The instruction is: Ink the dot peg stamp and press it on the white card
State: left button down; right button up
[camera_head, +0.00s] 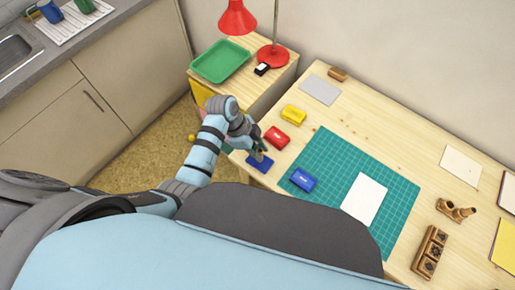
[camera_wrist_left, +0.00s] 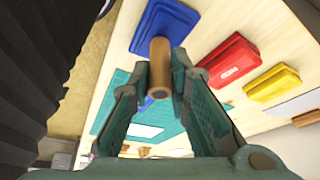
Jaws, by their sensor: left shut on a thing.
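My left gripper (camera_head: 257,152) is shut on the dot peg stamp, a brown wooden peg (camera_wrist_left: 160,62). The peg's far end overlaps the open blue inkpad (camera_wrist_left: 170,22) in the left wrist view; I cannot tell whether it touches. In the head view this blue pad (camera_head: 261,167) lies at the table's near left edge, just under the gripper. A blue lid-like block (camera_head: 303,180) with a white label lies on the green mat's left corner. The white card (camera_head: 364,199) lies flat on the green cutting mat (camera_head: 330,158), right of the gripper. My right gripper is not in view.
A red inkpad (camera_head: 277,138) and a yellow inkpad (camera_head: 293,115) lie behind the blue pad. A wooden stamp rack (camera_head: 430,252) and a wooden piece (camera_head: 455,210) stand at right. A red lamp (camera_head: 272,55) and green tray (camera_head: 220,61) are on the side cabinet.

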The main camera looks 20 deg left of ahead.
aim_at(258, 150)
pick_arm(q)
jog(key=shift+r+p, duration=0.55)
notch_tip(258, 150, up, 4)
jog(key=p, duration=0.4)
jog(key=shift+f, duration=0.25)
notch_tip(258, 150, up, 2)
